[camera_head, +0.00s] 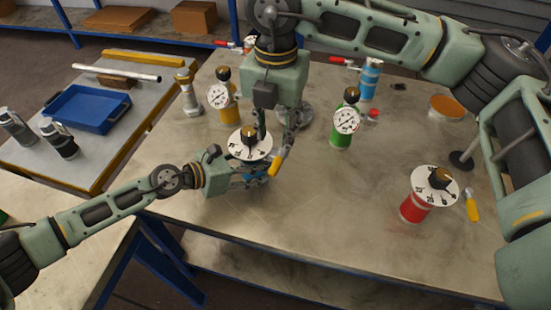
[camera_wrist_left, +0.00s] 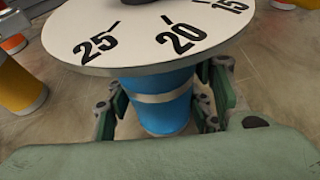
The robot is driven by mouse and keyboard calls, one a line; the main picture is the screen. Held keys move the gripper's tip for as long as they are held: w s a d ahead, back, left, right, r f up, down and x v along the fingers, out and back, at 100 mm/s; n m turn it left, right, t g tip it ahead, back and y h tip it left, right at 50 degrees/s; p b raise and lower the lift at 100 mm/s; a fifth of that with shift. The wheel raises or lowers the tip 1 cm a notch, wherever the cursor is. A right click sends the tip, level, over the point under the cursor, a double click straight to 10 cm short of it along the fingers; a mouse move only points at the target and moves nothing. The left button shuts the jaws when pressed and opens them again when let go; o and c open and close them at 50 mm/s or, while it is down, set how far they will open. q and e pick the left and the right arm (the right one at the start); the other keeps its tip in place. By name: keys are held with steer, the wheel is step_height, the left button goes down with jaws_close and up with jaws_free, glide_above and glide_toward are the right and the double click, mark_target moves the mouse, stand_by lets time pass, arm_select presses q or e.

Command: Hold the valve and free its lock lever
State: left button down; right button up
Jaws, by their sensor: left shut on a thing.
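The valve has a blue body (camera_wrist_left: 160,98) under a white numbered dial (camera_head: 248,143) with a dark knob. It stands upright on the table, and a yellow-handled lever (camera_head: 277,161) sticks out at the dial's right. My left gripper (camera_wrist_left: 160,112) is shut on the blue body just below the dial, with one finger on each side. In the head view the dial and gripper hide most of the body. My right gripper (camera_head: 278,140) points down from above, its fingers apart, beside the dial and just above the lever. I cannot see it touching the lever.
A yellow gauge vessel (camera_head: 229,108), a green gauge vessel (camera_head: 340,138) and a blue red-handled valve (camera_head: 369,82) stand behind. A red dial valve (camera_head: 413,209) stands at right. A blue tray (camera_head: 88,109) lies on the left table. The front centre table is clear.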

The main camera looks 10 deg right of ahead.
mark_target(276, 164)
step_height(276, 164, down, 10)
steer(key=shift+r, duration=0.2)
steer(key=shift+c, duration=0.3)
jaws_close()
stand_by(0.3)
